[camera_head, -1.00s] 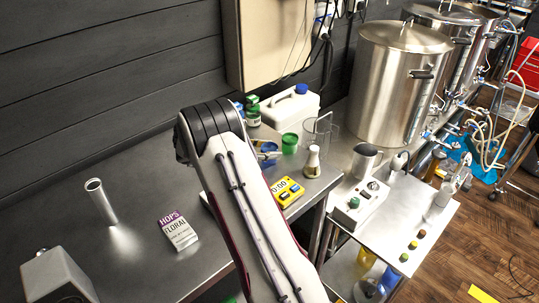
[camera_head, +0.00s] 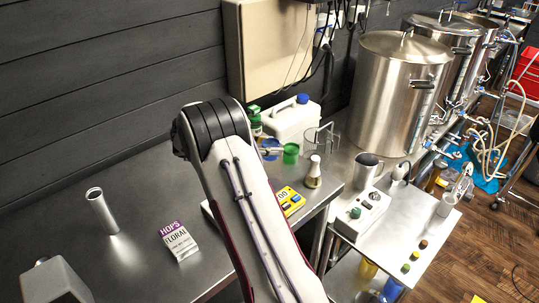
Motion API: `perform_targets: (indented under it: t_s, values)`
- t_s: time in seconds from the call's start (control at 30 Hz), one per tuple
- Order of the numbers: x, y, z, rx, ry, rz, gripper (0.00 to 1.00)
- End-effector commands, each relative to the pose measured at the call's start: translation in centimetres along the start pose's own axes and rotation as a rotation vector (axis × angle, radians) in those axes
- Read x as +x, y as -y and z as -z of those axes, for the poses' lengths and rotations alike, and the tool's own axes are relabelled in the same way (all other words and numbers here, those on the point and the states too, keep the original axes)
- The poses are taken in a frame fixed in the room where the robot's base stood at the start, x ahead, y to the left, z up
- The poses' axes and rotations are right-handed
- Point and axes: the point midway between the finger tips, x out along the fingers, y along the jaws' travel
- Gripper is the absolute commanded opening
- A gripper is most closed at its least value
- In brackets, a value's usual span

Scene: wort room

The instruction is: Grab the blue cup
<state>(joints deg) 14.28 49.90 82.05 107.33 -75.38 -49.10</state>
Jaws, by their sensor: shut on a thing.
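The blue cup (camera_head: 268,143) shows as a small patch of blue at the back of the steel bench, just right of my arm's elbow and left of a green cup (camera_head: 291,153). My gripper (camera_head: 276,150) is at the blue cup, mostly hidden behind my arm; only a small light part shows. It is shut on the blue cup. The cup's lower part is hidden, so I cannot tell whether it touches the bench.
A white jug (camera_head: 290,122) with a blue cap stands behind the cups.

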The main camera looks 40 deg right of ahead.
Motion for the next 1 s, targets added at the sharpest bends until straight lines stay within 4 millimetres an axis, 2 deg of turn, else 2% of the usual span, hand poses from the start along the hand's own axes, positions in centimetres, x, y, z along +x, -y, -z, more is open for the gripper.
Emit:
perform_targets:
  t_s: [0.1, 0.33, 1.0]
  values:
    - [-0.7, 0.1, 1.7, 0.003, -0.001, 0.001, 0.15]
    - [-1.5, 0.1, 3.6, 0.001, 0.0, 0.001, 0.15]
    - [-1.7, 0.1, 4.0, 0.0, -0.001, 0.0, 0.15]
